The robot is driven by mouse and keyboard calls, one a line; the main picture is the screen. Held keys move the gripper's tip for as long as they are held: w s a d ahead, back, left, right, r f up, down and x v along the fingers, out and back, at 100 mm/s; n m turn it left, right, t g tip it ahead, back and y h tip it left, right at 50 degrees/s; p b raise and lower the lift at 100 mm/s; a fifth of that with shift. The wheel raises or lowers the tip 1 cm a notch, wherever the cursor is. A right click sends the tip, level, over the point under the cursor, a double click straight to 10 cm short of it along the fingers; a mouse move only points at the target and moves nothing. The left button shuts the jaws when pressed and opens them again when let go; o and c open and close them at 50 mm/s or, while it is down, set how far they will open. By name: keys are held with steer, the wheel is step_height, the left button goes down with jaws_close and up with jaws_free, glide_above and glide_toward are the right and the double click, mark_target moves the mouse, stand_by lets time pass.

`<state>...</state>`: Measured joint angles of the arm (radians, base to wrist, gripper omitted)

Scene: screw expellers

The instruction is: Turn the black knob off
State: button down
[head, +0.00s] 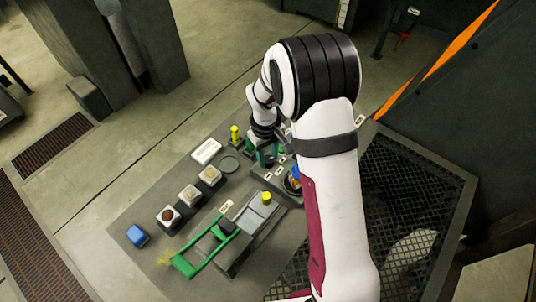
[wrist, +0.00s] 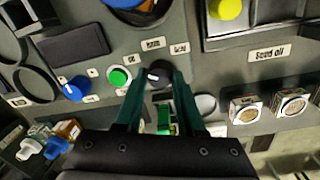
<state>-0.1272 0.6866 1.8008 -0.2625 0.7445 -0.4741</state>
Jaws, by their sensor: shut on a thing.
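The black knob (wrist: 158,74) sits on the grey control panel (wrist: 220,70), to the right of a round green button (wrist: 119,77). It has a light pointer mark, whose exact angle is hard to tell. My gripper (wrist: 160,78) has its two dark green fingers on either side of the knob, shut on it. In the head view, my gripper (head: 266,155) reaches down at the panel. The knob cannot be made out there.
A yellow button (wrist: 227,8) and seed cups (wrist: 290,105) lie to the right.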

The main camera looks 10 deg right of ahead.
mark_target(266, 161)
stand_by(0.4)
steer(key=c, duration=0.5)
jaws_free()
steer(key=shift+r, duration=0.1)
steer(key=r, duration=1.5)
steer(key=shift+s+a+r, duration=0.15)
steer(key=shift+a+r, duration=0.15)
steer(key=shift+r, duration=0.05)
steer(key=shift+s, duration=0.1)
